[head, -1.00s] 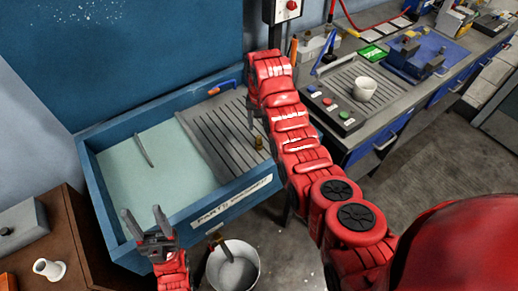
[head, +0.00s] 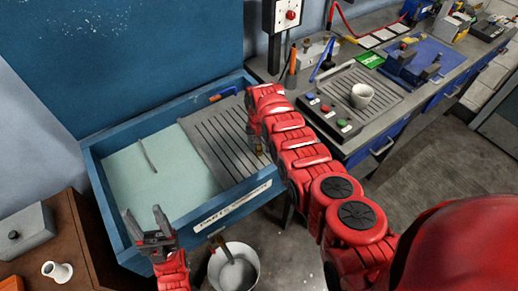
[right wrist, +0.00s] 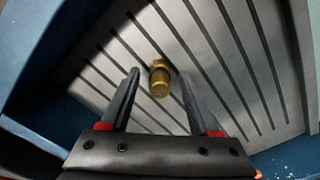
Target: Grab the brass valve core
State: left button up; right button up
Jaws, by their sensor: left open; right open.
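The brass valve core (right wrist: 160,80) stands on the slotted grey drainboard of the parts washer, seen between and just beyond my right gripper's fingertips. In the head view the small brass core (head: 259,149) shows beside my right arm, close to the front wall of the washer. My right gripper (right wrist: 160,72) is open, with one finger on each side of the core and no visible contact. In the head view the right gripper is mostly hidden by its arm. My left gripper (head: 144,215) is open and empty near the front left of the washer.
The blue washer's wall (head: 235,205) rises around the drainboard (head: 215,135) and pale basin (head: 140,185). A white bucket (head: 252,260) stands below in front. A brown cabinet (head: 75,235) is at left, and a workbench with a white cup (head: 361,95) at right.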

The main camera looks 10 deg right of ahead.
jog(key=shift+c, duration=0.2)
grip_shut()
jog(key=shift+r, duration=0.1)
